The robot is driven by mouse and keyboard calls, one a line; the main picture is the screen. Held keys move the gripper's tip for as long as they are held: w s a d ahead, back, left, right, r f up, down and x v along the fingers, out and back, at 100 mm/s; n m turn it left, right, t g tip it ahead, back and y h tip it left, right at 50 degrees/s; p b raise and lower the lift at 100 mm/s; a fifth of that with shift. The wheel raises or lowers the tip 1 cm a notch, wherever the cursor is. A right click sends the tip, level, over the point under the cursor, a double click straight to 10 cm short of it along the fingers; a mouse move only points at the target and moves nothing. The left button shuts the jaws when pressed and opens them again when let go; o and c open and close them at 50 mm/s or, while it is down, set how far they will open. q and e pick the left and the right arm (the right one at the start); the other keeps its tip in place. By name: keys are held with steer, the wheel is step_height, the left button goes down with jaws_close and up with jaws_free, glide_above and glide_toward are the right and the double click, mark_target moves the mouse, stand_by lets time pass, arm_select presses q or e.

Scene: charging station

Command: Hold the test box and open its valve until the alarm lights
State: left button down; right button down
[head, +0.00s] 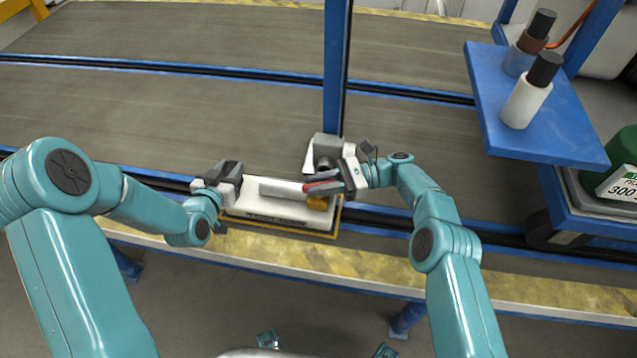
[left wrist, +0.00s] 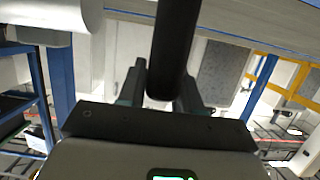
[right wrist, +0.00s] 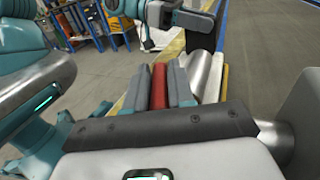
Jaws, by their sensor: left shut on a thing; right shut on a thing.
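The test box (head: 262,211) is a pale tray-like unit with a yellow edge and a grey cylinder (head: 283,190) along its top. It lies at the near edge of the grey bench. My left gripper (head: 232,173) is at its left end, shut on a black upright handle, seen between the fingers in the left wrist view (left wrist: 176,45). My right gripper (head: 325,186) is at its right end, shut on the red valve lever (right wrist: 159,86), which lies between the fingers. A brass-coloured part (head: 317,203) sits under the lever. I see no lit alarm.
A blue post (head: 336,70) stands behind the box, with a grey fixture (head: 327,146) at its foot. The bench (head: 120,115) left of the post is clear.

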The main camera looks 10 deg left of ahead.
mark_target(319, 184)
steer(key=c, duration=1)
jaws_free()
steer(key=shift+c, duration=0.2)
step_height(319, 184, up, 10)
steer(key=shift+f, duration=0.1)
